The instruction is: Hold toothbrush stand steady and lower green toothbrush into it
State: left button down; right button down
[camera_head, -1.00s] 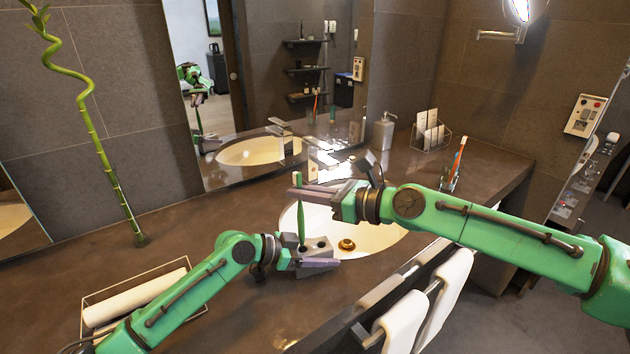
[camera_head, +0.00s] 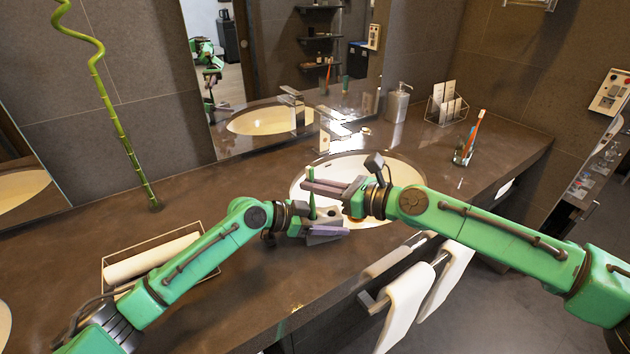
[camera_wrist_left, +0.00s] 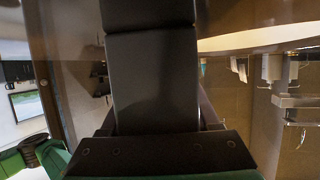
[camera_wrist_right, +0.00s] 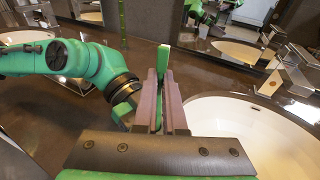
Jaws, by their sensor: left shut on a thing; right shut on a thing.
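The toothbrush stand (camera_head: 330,214) is a small grey block near the sink's front left rim. My left gripper (camera_head: 328,226) comes in from the left and is shut on it. My right gripper (camera_head: 322,189) is just above, its fingers pointing left, shut on the upright green toothbrush (camera_head: 312,200). The toothbrush's lower end is at the top of the stand; I cannot tell how deep it sits. In the right wrist view the green toothbrush (camera_wrist_right: 162,62) stands between the fingers, and the stand is hidden. A dark surface fills the middle of the left wrist view.
The white sink (camera_head: 385,163) lies behind the grippers, with a faucet (camera_head: 330,122) at its back. A wire tray with a rolled towel (camera_head: 150,258) is on the left. A glass with a red toothbrush (camera_head: 463,152) and a soap dispenser (camera_head: 397,103) stand right. White towels (camera_head: 405,305) hang in front.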

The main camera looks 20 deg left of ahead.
jog(key=c, duration=0.9)
grip_release()
jog(key=shift+d, duration=0.1)
jog(key=v, duration=1.1)
jog(key=shift+s+d, duration=0.15)
jog(key=shift+d, duration=0.25)
pick_arm(q)
jog(key=shift+c, duration=0.2)
grip_release()
